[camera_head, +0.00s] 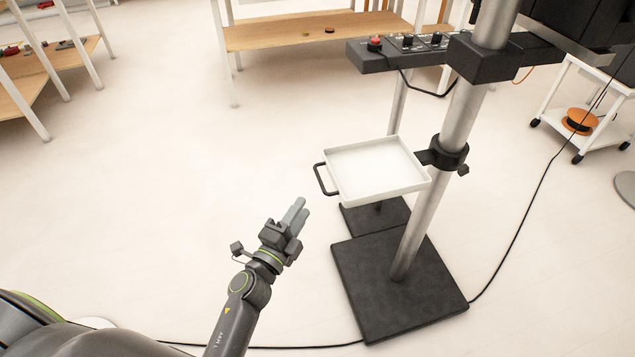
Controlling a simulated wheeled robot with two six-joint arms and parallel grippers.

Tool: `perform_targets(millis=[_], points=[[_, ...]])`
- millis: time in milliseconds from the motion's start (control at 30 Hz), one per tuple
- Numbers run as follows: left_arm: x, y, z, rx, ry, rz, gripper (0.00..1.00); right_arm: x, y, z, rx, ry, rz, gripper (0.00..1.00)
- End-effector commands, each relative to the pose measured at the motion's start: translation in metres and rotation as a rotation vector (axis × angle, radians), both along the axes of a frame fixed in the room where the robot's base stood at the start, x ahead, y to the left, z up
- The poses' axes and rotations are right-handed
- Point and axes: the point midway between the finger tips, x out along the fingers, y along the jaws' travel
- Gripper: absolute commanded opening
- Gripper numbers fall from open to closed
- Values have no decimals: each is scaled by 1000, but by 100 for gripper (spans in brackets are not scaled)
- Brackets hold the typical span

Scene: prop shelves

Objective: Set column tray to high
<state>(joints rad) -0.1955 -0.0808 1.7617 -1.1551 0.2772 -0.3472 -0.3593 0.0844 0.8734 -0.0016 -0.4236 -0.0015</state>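The white square column tray (376,168) is empty and looks level. It is held by a black collar (447,154) on the grey metal column (432,195), low on the column, well below the control panel. A black handle (321,180) sticks out from the tray's left side. My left gripper (301,205) is to the lower left of the handle and apart from it. Its two grey fingers lie close together with nothing seen between them. My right gripper is not in view.
The column stands on a dark square base (395,285). A control panel with a red button (375,44) juts left from its upper part. Cables trail over the floor. A wooden shelf (310,32) and a white cart (585,100) stand behind.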

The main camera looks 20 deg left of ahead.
Motion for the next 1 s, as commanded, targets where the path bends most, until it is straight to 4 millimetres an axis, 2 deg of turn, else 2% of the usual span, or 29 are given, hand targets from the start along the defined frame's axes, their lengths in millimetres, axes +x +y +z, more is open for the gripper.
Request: perform_targets(millis=[200, 433, 600, 900, 1000], points=[[43, -8, 6, 0, -2, -3, 31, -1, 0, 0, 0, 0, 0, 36], [74, -14, 9, 0, 0, -2, 31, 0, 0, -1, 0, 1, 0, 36], [84, -15, 11, 0, 1, 0, 31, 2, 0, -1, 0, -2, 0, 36], [85, -15, 11, -1, 1, 0, 31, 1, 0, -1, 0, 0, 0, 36], [85, -15, 11, -1, 1, 0, 18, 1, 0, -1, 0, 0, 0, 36]])
